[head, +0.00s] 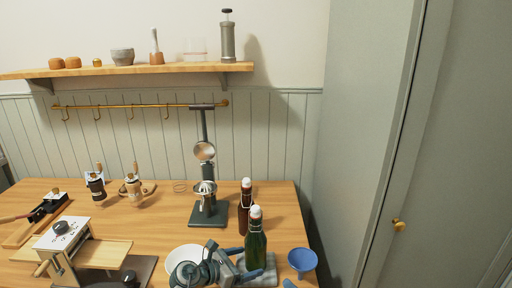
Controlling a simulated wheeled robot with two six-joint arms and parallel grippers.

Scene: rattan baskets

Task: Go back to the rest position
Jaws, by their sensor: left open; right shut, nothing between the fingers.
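The head view looks over a wooden table (150,225) in front of a panelled wall. I cannot make out either of my grippers in this view. A grey object with a round dark mouth (208,271) and a blue handle-like part (252,275) stands at the bottom edge, partly cut off. It overlaps a white bowl (182,254). The task names no other object.
A dark press on a stand (207,206) is centre. A shelf (150,69) hangs above; a cabinet (370,130) is right.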

